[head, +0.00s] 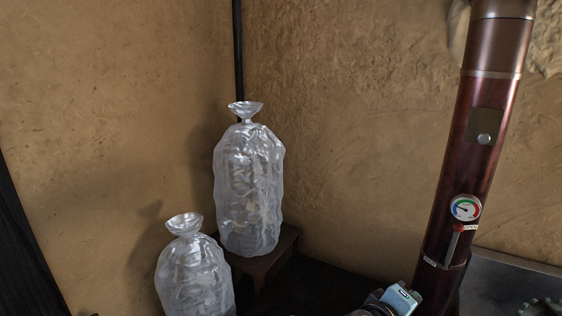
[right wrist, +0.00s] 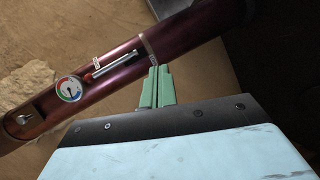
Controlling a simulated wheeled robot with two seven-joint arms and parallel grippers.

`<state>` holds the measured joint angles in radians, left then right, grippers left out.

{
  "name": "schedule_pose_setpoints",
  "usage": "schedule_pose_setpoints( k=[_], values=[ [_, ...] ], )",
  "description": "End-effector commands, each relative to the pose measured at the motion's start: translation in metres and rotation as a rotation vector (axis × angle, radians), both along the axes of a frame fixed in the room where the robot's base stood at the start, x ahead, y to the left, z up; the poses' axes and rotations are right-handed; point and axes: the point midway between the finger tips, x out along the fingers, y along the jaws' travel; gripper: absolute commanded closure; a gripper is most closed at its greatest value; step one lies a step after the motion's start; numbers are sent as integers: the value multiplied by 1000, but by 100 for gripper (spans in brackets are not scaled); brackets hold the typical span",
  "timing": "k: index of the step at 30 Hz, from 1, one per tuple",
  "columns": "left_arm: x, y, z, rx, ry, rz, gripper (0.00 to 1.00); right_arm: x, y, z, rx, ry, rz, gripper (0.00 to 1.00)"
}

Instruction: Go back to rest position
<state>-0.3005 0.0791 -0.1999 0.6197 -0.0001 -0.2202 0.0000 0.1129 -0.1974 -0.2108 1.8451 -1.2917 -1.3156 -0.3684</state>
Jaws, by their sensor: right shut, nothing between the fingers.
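My right gripper (right wrist: 156,86) shows in the right wrist view with its two green fingers together and nothing between them. Beyond the fingers is a dark red pipe with a gauge, and I cannot tell how far apart they are. In the head view, a pale blue part of my right arm shows at the bottom edge, left of the pipe's lower end. The fingertips cannot be made out there. My left gripper is not in view.
The dark red pipe (head: 483,125) stands at the right with a round gauge (head: 465,208) and a red-handled lever (head: 455,243). Two clear tied bags stand in the corner: a taller one (head: 248,190) on a wooden stand (head: 262,265), a lower one (head: 195,275) at front left. Clay walls close the back.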

Motion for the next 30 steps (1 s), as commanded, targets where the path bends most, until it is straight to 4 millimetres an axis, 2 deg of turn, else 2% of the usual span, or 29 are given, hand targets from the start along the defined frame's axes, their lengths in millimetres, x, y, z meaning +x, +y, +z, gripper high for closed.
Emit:
schedule_pose_setpoints(
  k=[1, 3, 6, 10, 15, 24, 27, 30],
  values=[
    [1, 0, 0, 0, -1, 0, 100, -19, -8, -24, 86, 16, -5, 100],
    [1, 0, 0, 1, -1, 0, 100, -43, -13, -52, 221, 31, -10, 100],
    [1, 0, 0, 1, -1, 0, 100, -79, -14, -86, 407, 58, -16, 100],
    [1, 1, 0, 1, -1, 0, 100, -127, -6, -116, 636, 106, -24, 100],
    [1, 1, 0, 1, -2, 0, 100, -176, 12, -131, 855, 171, -27, 100],
    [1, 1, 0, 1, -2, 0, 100, -238, 41, -132, 1104, 282, -29, 100],
    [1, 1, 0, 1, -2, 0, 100, -256, 50, -131, 1168, 321, -31, 100],
    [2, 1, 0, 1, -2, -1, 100, -247, 51, -154, 1162, 325, -37, 100]
  ],
)
